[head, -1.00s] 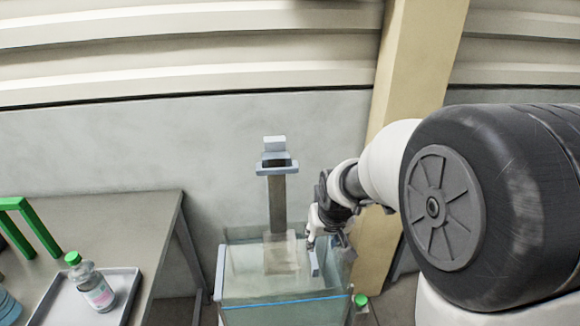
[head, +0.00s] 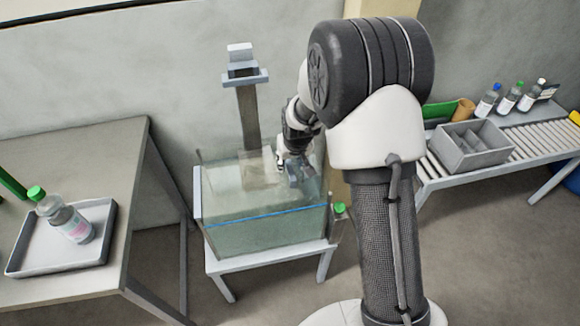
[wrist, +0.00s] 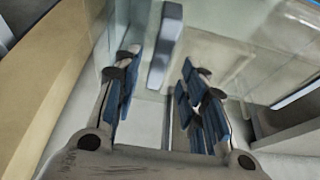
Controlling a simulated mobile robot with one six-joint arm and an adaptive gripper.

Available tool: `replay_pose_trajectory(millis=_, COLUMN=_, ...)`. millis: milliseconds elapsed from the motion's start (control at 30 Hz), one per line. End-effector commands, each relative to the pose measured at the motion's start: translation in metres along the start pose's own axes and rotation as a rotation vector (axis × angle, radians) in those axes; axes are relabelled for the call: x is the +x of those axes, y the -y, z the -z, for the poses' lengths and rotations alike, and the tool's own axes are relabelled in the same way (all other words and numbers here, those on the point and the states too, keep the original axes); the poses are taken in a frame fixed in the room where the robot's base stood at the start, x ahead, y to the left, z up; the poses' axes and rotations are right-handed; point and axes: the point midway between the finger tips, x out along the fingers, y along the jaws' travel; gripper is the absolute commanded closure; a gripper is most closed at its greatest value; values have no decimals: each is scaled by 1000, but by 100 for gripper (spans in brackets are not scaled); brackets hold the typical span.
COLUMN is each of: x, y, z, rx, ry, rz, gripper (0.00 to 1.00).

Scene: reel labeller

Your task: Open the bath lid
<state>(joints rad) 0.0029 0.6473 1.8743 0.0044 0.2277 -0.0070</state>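The bath (head: 265,232) is a clear glass tank of greenish water on a white stand. Its see-through lid (head: 225,185) appears to lie flat across the top. A grey bar handle (wrist: 166,45) sits on the lid and shows in the wrist view just beyond and between my fingers. My gripper (wrist: 160,75) is open, with one blue-padded finger on each side of the handle's near end. No contact with the handle is visible. In the head view my gripper (head: 291,168) is at the lid's right end, and my arm partly hides that area.
A grey column with a bracket (head: 246,75) rises behind the bath. A table (head: 100,150) with a tray (head: 30,262) and a bottle (head: 75,225) stands left. A green-capped bottle (head: 339,210) is beside the bath. A roller conveyor (head: 530,140) with a divided bin (head: 470,150) stands right.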

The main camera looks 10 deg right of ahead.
Motion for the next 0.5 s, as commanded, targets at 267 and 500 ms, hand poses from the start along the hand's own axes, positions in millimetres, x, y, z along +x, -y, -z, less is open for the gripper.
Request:
replay_pose_trajectory(millis=267, x=26, y=0, z=0, rx=0, ry=-1, rz=0, gripper=62)
replay_pose_trajectory(millis=500, x=27, y=0, z=1, rx=0, ry=-2, rz=0, gripper=62)
